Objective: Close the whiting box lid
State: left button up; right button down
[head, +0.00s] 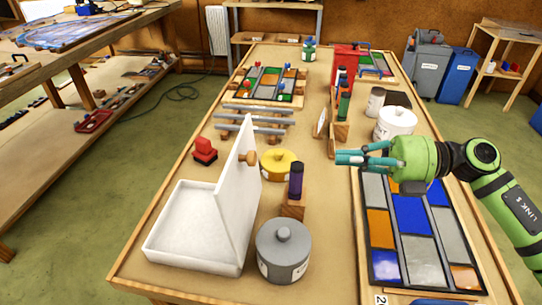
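The whiting box (190,225) is a white open-topped box at the near left of the table. Its white lid (236,190) stands up steeply along the box's right side, with a round wooden knob (247,158) on its right face. The lid is open. My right gripper (350,157) has teal fingers and reaches in from the right, pointing left above the table. It is well right of the knob, apart from the lid, and no object shows in it. The fingers are seen side-on, so their gap is unclear. My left gripper is out of view.
A yellow tin (279,165), a purple bottle in a wooden block (293,203) and a grey lidded pot (284,250) stand right of the lid. A red-handled block (204,150) is behind the box. A leaded panel (412,235) lies below my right arm.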

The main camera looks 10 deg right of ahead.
aim_at(255, 154)
jog(key=p+x, duration=0.3)
jog(key=x, duration=0.3)
jog(key=p+x, duration=0.3)
jog(key=x, duration=0.3)
jog(key=shift+w+a+r, duration=0.15)
jog(key=shift+w+r, duration=0.05)
jog(key=shift+r, duration=0.05)
jog(key=shift+w+a+f, duration=0.1)
jog(key=shift+a, duration=0.45)
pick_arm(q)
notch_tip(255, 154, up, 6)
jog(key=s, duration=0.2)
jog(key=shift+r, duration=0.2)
pick_arm(e)
jog(key=shift+f, duration=0.15)
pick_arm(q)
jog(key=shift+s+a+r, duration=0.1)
pick_arm(e)
jog(key=shift+w, duration=0.1)
